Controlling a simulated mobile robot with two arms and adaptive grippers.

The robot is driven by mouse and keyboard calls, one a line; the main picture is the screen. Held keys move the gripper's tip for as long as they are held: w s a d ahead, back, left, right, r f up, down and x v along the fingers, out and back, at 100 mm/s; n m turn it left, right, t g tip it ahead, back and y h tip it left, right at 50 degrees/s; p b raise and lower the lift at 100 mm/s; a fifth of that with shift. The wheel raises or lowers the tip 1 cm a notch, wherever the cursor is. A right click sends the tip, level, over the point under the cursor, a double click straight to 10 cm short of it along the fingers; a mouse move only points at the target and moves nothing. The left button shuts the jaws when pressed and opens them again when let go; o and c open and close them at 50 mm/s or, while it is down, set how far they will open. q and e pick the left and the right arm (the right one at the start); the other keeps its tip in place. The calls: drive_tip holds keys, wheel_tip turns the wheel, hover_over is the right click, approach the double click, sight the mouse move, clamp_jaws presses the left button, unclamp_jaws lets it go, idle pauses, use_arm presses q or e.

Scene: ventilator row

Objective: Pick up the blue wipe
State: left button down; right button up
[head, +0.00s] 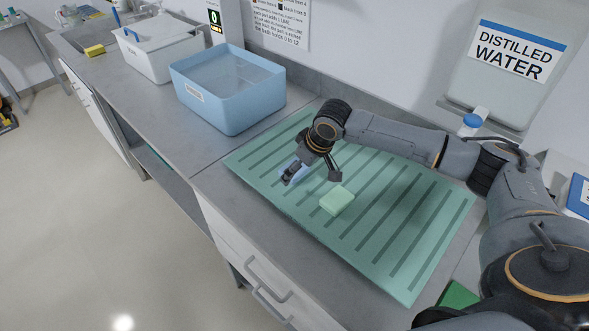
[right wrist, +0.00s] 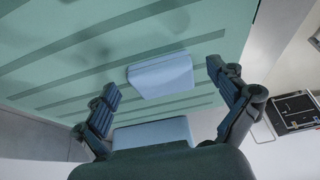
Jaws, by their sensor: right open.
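The blue wipe (head: 299,170) lies on the green ribbed mat (head: 400,279), near its left end. In the head view a finger of my right gripper (head: 313,175) partly hides it. In the right wrist view a pale blue block, which looks like the wipe (right wrist: 161,75), lies ahead of and between the spread fingers (right wrist: 168,92). The right gripper is open and empty, low over the mat. A pale green wipe (head: 337,200) lies just right of it on the mat. My left gripper is out of view.
A blue open bin (head: 226,108) stands left of the mat, with a white lidded box (head: 150,60) behind it. A distilled water container (head: 490,95) is at the wall. A second pale block (right wrist: 152,133) shows by the palm, partly hidden. The mat's right half is clear.

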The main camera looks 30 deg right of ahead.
drive_tip(key=shift+c, duration=0.9)
drive_tip(key=c, duration=0.8)
drive_tip(key=shift+c, duration=0.2)
drive_tip(key=shift+r, duration=0.1)
drive_tip(key=shift+r+b, duration=0.3)
drive_tip(key=shift+r, duration=0.25)
drive_tip(key=s+r+b, duration=0.1)
drive_tip(key=s+r, duration=0.3)
drive_tip(key=s+r+b, duration=0.1)
drive_tip(key=s+r, duration=0.3)
drive_tip(key=s, duration=0.1)
drive_tip(key=s+a+r+b, duration=0.1)
drive_tip(key=s+r, duration=0.2)
drive_tip(key=s, duration=0.2)
drive_tip(key=shift+r, duration=0.4)
drive_tip(key=shift+o, duration=0.3)
